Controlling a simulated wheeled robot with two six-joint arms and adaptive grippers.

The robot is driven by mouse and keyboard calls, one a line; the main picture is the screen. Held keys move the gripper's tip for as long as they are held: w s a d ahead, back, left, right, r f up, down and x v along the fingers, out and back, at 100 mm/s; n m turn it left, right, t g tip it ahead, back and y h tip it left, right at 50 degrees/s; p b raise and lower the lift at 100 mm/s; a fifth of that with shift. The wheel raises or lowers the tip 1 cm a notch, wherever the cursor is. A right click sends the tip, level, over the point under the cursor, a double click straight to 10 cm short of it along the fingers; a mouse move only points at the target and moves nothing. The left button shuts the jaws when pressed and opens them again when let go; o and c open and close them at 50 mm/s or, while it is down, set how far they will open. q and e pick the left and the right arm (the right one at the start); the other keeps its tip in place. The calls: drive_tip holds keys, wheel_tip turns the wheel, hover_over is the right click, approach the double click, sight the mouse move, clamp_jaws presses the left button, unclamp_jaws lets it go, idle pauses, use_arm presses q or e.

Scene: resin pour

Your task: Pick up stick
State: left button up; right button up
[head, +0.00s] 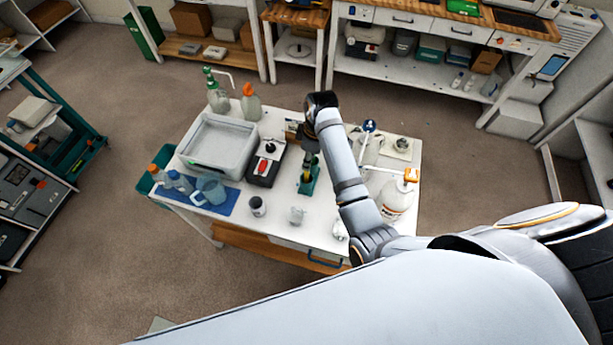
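My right arm reaches over the white table (325,232) from the right. Its gripper (309,164) points down at a small green holder (309,187) near the table's middle. A small yellow part shows at the fingertips, and I cannot tell whether it belongs to the stick or to the gripper. No stick can be made out clearly; the gripper and arm cover that spot. The fingers are too small to show whether they are open or shut. My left gripper is not in view.
Left of the holder are a black-and-white device (266,163), a grey tray (217,147) and a blue mat (226,207) with jugs. A dark-lidded jar (258,206) and a clear cup (296,215) stand in front.

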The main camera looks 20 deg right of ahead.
drive_tip(key=f, duration=0.2)
drive_tip(key=p, duration=0.2)
hover_over(307, 177)
wheel_tip(307, 177, down, 4)
drive_tip(key=shift+w+f, duration=0.1)
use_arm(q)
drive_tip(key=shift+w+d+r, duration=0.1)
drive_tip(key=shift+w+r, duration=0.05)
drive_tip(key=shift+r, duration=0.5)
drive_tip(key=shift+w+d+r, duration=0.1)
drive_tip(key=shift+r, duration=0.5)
use_arm(e)
drive_tip(key=shift+w+f, duration=0.15)
drive_tip(key=shift+f, duration=0.15)
drive_tip(key=shift+r, duration=0.1)
clamp_jaws()
